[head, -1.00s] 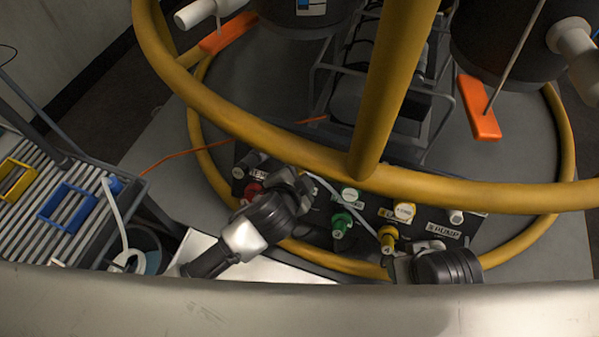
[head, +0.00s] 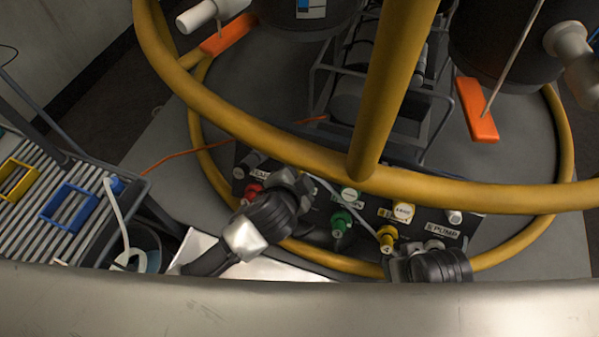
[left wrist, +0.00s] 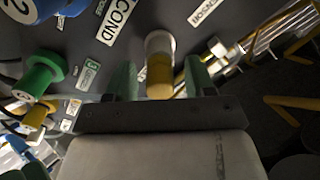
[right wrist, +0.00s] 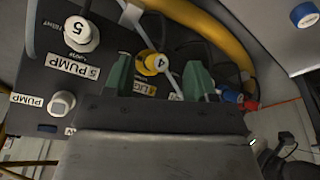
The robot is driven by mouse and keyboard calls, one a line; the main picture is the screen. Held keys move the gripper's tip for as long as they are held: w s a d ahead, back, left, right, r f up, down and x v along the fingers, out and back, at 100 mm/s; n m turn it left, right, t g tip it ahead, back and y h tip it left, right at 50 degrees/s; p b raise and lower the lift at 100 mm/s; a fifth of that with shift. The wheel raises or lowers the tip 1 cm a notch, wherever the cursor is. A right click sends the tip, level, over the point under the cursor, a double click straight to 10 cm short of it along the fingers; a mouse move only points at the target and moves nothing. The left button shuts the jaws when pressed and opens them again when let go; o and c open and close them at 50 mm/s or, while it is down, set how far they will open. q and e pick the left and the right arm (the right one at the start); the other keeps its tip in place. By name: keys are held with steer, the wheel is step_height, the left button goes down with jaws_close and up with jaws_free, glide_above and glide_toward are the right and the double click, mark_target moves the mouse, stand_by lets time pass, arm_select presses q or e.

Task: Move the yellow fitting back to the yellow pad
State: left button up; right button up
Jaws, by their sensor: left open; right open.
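The yellow fitting (head: 387,236), marked 4, stands at the front of the dark panel (head: 322,220), right of the green fitting. In the right wrist view the yellow fitting (right wrist: 153,63) shows between and beyond the green fingertips of my open right gripper (right wrist: 160,78); contact cannot be told. In the head view my right gripper (head: 392,264) is just below it. My left gripper (head: 303,188) is open near the panel's left part. A yellow-and-white cylinder (left wrist: 160,68) shows between its fingertips. A yellow square frame (head: 18,180), possibly the yellow pad, lies on the slatted rack at left.
A red fitting (head: 253,190) and a green fitting (head: 341,222) are on the panel. A thick yellow rail (head: 290,150) and post cross above it. A blue frame (head: 68,207) lies on the rack (head: 40,225). A bin with a white hose stands beside the rack.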

steer(key=shift+w+f, duration=0.2)
steer(key=shift+f, duration=0.35)
arm_select(q)
jaws_close()
arm_select(e)
steer(key=shift+r, duration=0.1)
steer(key=shift+w, duration=0.1)
